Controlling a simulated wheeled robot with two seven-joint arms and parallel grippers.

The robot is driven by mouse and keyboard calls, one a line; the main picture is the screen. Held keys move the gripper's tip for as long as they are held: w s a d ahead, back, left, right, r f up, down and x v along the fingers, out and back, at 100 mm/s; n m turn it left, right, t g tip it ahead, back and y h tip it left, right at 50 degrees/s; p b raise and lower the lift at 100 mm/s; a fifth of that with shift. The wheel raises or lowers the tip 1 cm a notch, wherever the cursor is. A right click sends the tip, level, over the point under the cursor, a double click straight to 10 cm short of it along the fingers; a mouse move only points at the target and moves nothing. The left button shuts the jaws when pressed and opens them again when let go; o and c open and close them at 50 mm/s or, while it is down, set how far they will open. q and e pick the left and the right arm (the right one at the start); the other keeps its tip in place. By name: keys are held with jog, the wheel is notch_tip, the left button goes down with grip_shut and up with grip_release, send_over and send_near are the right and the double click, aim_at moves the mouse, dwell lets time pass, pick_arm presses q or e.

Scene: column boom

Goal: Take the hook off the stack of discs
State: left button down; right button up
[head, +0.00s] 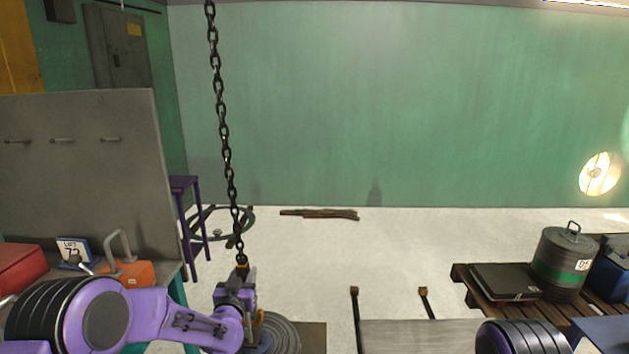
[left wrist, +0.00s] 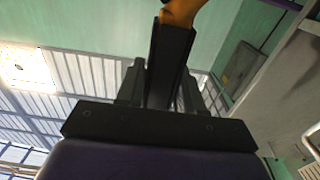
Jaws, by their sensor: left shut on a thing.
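A dark chain (head: 223,130) hangs from above down to my left gripper (head: 241,276). The orange hook (left wrist: 182,12) shows at the fingertips in the left wrist view, cut off by the top edge. My left gripper is shut on it. In the head view, my gripper and arm cover most of the hook. The stack of grey discs (head: 283,336) is just right of and below my left gripper, partly hidden by it and cut off by the bottom edge. I cannot tell whether the hook touches the stack. My right gripper is out of view.
A bench with an orange block (head: 128,272) and a red box (head: 20,268) stands at left, beside a purple stool (head: 186,215). A pallet (head: 462,284) at right holds a dark weight (head: 563,265) and a flat black case (head: 504,282).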

pick_arm(q)
jog(key=shift+r, duration=0.35)
jog(key=a, duration=0.7)
jog(key=shift+w+a+b, duration=0.2)
jog(key=shift+a+b, duration=0.15)
jog(key=shift+a, duration=0.05)
jog(key=shift+r, duration=0.1)
